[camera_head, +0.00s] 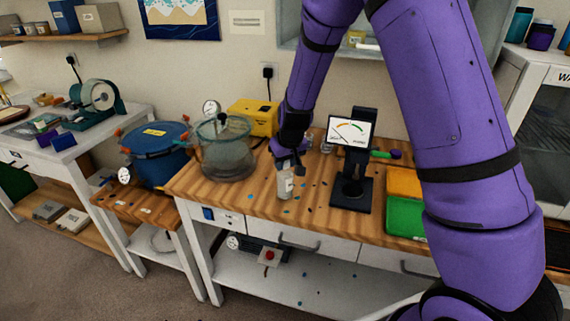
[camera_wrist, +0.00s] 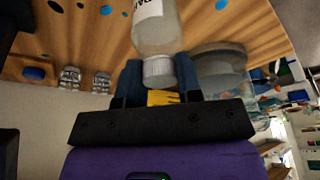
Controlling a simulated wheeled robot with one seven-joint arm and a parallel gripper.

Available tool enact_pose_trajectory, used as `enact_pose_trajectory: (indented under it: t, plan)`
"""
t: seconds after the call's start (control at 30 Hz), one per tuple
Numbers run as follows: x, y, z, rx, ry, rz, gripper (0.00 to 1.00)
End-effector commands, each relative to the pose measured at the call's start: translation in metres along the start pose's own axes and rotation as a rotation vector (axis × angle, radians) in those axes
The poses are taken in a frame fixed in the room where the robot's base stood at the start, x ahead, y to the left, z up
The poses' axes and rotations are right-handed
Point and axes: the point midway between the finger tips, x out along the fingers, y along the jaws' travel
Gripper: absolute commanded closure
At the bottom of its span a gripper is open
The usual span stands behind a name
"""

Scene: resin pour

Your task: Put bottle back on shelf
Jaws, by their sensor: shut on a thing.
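A small pale bottle with a white label and cap (camera_head: 285,184) is upright over the wooden bench top near its front edge. I cannot tell whether its base touches the wood. My gripper (camera_head: 289,164) is above it, shut on its capped end. In the wrist view the bottle (camera_wrist: 156,32) hangs between the fingers, with its ribbed cap at the fingertips of my gripper (camera_wrist: 159,80). A wall shelf (camera_head: 364,46) is at the top, partly hidden by my arm. Another wooden wall shelf (camera_head: 70,41) holds boxes at the upper left.
A glass chamber (camera_head: 226,150) and a yellow box (camera_head: 254,117) stand left of the bottle. A gauge stand (camera_head: 350,160) is close on its right, then orange (camera_head: 404,182) and green trays (camera_head: 404,216). A blue pot (camera_head: 157,152) stands further left. Small spots dot the bench.

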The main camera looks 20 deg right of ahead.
Motion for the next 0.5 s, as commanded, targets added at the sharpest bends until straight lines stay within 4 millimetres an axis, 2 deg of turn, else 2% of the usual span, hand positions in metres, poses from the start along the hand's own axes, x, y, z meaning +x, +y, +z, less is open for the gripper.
enact_pose_trajectory:
  t: [0.07, 0.43, 0.47, 0.5]
  plan:
    - [0.0076, 0.0006, 0.0025, 0.001, -0.001, 0.001, 1.0]
    - [0.0107, 0.0004, 0.0036, 0.001, 0.0, 0.0, 1.0]
    - [0.0106, 0.0002, 0.0036, 0.0, 0.0, 0.0, 0.63]
    - [0.0105, 0.0002, 0.0035, 0.0, 0.001, 0.0, 0.54]
